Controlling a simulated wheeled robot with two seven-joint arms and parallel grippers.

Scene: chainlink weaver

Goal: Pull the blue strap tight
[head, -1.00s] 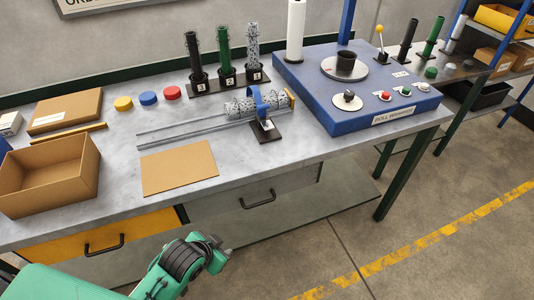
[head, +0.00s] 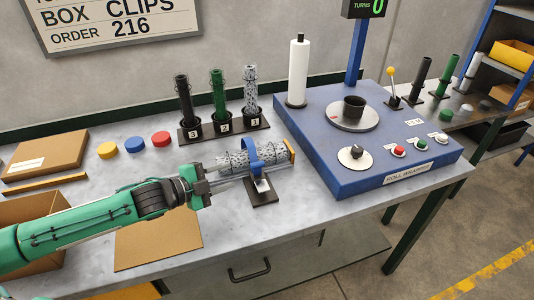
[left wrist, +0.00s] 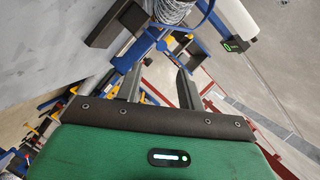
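The blue strap (head: 247,157) loops around a grey chainlink roll (head: 276,158) lying on rails at the middle of the bench. A small dark stand (head: 262,192) with a white label is below the strap. In the left wrist view the roll (left wrist: 174,12) shows at the top, with a curved blue band beside it that looks like the strap (left wrist: 208,12). My left gripper (head: 208,180) is just left of the roll in the head view, apart from the strap. In the left wrist view its fingers (left wrist: 158,72) stand apart with nothing clearly between them. My right gripper is out of view.
A blue roll-wrapping machine (head: 372,180) stands to the right, with a turntable, knob and buttons. Upright mesh rolls (head: 217,95) stand behind in a rack. Yellow, blue and red discs (head: 135,144), boxes and a brown sheet (head: 150,250) lie to the left.

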